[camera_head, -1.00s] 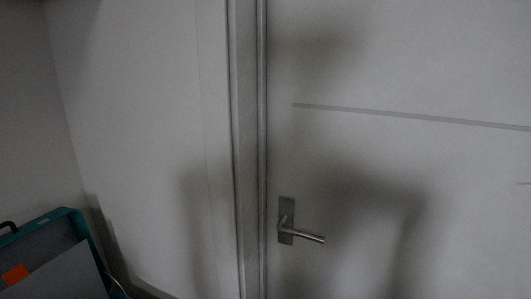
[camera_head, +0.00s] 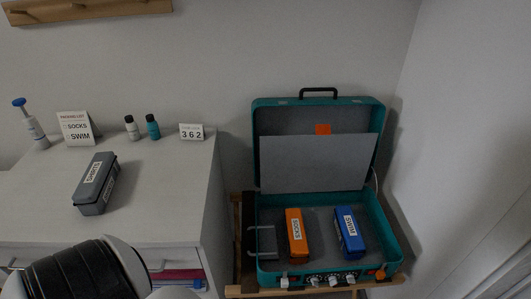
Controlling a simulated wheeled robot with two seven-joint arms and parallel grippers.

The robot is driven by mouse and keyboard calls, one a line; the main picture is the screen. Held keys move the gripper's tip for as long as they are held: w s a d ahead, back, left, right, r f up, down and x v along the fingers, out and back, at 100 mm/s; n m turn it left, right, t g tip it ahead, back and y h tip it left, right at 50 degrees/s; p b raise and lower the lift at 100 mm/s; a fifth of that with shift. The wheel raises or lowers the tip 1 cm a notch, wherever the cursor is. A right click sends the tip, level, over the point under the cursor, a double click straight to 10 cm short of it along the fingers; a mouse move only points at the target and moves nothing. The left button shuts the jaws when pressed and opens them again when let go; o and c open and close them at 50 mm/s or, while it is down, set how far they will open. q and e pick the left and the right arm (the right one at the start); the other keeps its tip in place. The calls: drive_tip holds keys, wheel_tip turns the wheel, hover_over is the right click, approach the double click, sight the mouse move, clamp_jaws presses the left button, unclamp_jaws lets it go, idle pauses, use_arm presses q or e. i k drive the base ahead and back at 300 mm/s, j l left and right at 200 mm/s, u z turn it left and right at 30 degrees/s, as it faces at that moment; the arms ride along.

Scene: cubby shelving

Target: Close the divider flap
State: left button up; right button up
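The divider flap (camera_head: 310,165) is a grey panel with an orange tab (camera_head: 322,129) at its top edge. It stands upright, leaning against the raised lid of the open teal suitcase (camera_head: 262,112). In the suitcase base lie an orange case labelled SOCKS (camera_head: 304,245) and a blue case labelled SWIM (camera_head: 344,245). A grey strap or bracket shows at the base's left side. A black and white part of my arm shows at the lower left. Neither gripper is in view.
The suitcase rests on a wooden stand (camera_head: 246,291). A wall stands close on the right.

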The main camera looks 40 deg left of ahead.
sight(323, 161)
drive_tip(key=u, duration=0.85)
